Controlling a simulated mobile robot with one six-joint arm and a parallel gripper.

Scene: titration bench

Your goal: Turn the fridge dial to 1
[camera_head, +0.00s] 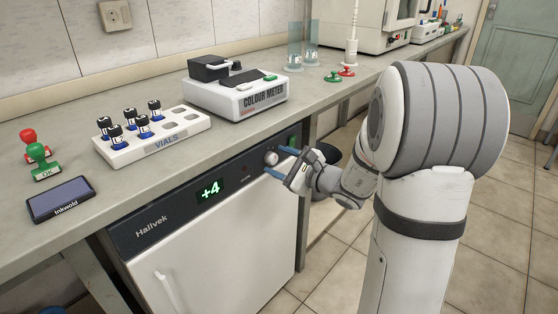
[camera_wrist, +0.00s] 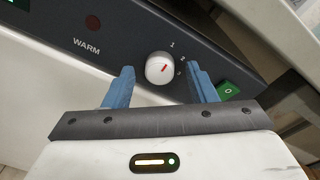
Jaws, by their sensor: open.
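The fridge dial (camera_head: 271,158) is a small white round knob on the dark panel of the fridge (camera_head: 155,225) under the bench. My gripper (camera_head: 279,161) is open in front of the panel, with blue fingers. In the wrist view my gripper (camera_wrist: 160,76) has one finger on each side of the dial, with a gap on both sides. The green display (camera_head: 210,189) reads +4.
A WARM lamp (camera_wrist: 92,22) is left of the dial, and a green switch (camera_wrist: 227,90) is close to the right finger. Above, the bench (camera_head: 75,150) holds a vial rack (camera_head: 180,139), a colour meter (camera_head: 240,98) and stamps (camera_head: 39,155). Open floor (camera_head: 320,280) lies right of the fridge.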

